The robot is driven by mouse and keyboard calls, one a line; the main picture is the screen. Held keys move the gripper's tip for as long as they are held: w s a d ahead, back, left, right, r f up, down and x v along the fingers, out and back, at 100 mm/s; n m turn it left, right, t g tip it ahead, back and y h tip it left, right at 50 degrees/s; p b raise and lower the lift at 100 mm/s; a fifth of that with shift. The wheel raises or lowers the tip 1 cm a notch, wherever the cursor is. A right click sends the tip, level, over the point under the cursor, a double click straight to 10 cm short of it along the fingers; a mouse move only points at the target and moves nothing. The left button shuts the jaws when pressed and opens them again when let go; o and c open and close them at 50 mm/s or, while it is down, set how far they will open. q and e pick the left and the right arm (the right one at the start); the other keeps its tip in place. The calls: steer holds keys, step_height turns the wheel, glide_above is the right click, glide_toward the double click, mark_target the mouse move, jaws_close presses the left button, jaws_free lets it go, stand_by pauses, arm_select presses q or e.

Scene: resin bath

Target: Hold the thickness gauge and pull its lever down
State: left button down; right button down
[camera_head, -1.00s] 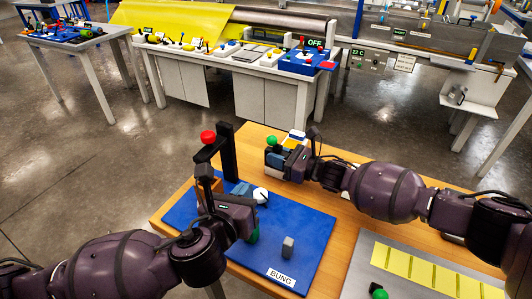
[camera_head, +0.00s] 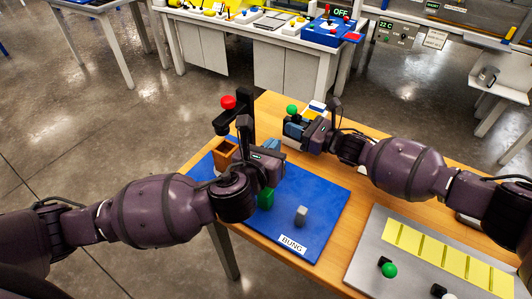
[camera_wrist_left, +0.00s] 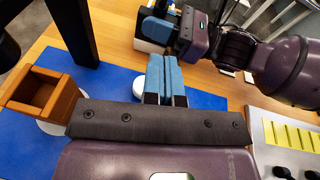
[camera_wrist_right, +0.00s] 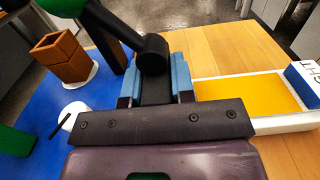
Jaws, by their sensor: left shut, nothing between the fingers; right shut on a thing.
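The thickness gauge has a black post (camera_wrist_right: 155,92), a white-framed yellow plate (camera_wrist_right: 250,93) and a blue block with partly visible lettering (camera_wrist_right: 304,78). Its black lever (camera_wrist_right: 112,25) ends in a green knob (camera_head: 292,109), raised above the post. My right gripper (camera_head: 296,128) is shut on the post; its fingers flank it in the right wrist view (camera_wrist_right: 155,80). My left gripper (camera_head: 272,146) is shut and empty, above the blue mat, left of and below the gauge in the head view. Its closed blue fingers (camera_wrist_left: 166,78) point toward the gauge.
The blue mat (camera_head: 325,205) carries a black stand with a red knob (camera_head: 228,102), a brown open box (camera_head: 225,150), a green block (camera_head: 266,199) and a grey block (camera_head: 301,215). A grey plate with yellow strips (camera_head: 408,237) lies at the right.

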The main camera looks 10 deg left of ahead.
mark_target(293, 112)
arm_select(q)
steer(key=x, duration=0.4)
steer(key=shift+w, duration=0.35)
steer(key=shift+w+d+r, duration=0.15)
steer(key=shift+w+r, duration=0.4)
steer(key=shift+w, duration=0.2)
steer(key=shift+w+d+r, duration=0.15)
steer(key=shift+w+r, duration=0.4)
steer(key=shift+w, duration=0.15)
